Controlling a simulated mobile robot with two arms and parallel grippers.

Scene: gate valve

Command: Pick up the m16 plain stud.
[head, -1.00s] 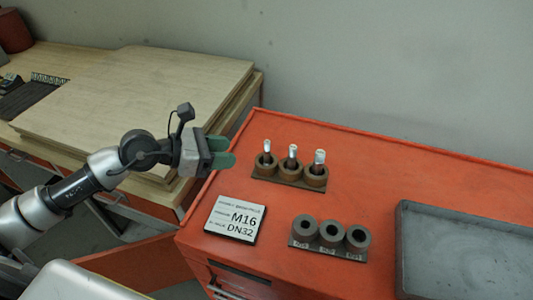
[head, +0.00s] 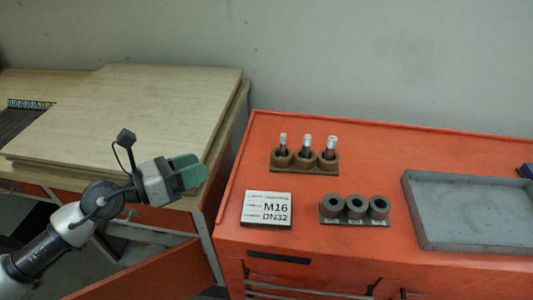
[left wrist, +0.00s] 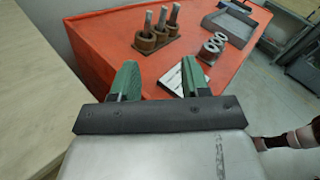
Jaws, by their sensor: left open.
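Several similar metal studs stand in view: a left stud (head: 282,145), a middle stud (head: 306,147) and a right stud (head: 330,147). Each stands upright in a brown round cup on a dark base (head: 303,169) on the red cabinet top. I cannot tell from their look which is the M16 plain stud. The studs also show in the left wrist view (left wrist: 162,18), beyond the fingers. My left gripper (head: 188,172) has green fingers. It is open and empty, left of the cabinet and apart from the studs. My right gripper is not in view.
A sign reading M16 DN32 (head: 267,209) lies in front of the studs. Three grey rings (head: 355,206) sit on a dark base to its right. A grey tray (head: 413,212) lies further right. A wooden worktop (head: 130,110) is at left. An open red door (head: 150,272) juts out below.

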